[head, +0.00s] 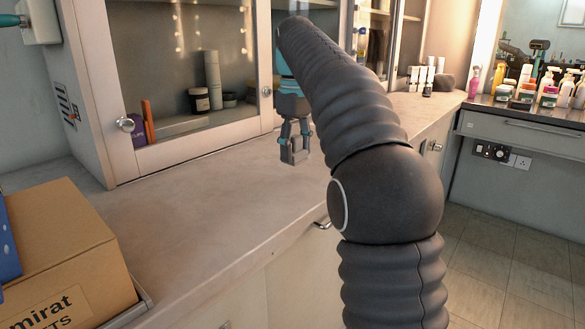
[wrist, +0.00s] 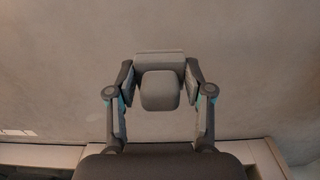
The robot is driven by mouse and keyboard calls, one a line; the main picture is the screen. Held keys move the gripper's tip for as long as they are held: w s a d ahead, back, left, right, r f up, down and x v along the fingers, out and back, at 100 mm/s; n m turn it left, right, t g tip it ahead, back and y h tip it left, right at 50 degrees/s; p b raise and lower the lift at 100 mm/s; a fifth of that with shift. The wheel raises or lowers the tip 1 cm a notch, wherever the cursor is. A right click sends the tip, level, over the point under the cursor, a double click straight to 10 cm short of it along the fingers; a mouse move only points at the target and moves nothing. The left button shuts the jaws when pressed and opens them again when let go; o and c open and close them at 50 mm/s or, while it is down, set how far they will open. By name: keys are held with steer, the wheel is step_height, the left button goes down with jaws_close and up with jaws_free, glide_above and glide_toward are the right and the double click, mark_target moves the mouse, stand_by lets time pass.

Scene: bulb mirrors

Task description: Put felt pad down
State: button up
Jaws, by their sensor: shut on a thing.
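My gripper (head: 295,157) hangs over the pale counter (head: 205,205), fingers pointing down, in front of the glass-fronted cabinet. It is shut on a small grey block, which I take to be the felt pad (wrist: 160,90). In the wrist view the pad sits between the two fingers (wrist: 160,78). It shows a rounded grey front part and a wider, flat-edged part behind it. In the head view the pad is small and hard to tell from the fingertips. I cannot tell whether it touches the counter.
The counter around the gripper is bare. A cardboard box (head: 65,260) stands at the near left. The cabinet (head: 190,85) holds jars, with a purple item (head: 136,128) and an orange item (head: 149,122) at its left. Bottles (head: 425,78) stand farther along the counter.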

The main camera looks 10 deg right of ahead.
mark_target(293, 180)
steer(key=shift+w+a+f, duration=0.15)
steer(key=shift+a+f, duration=0.2)
steer(key=shift+f, duration=0.1)
steer(key=shift+f+b, duration=0.7)
steer(key=shift+f, duration=1.05)
steer(key=shift+f, duration=0.15)
steer(key=o, duration=1)
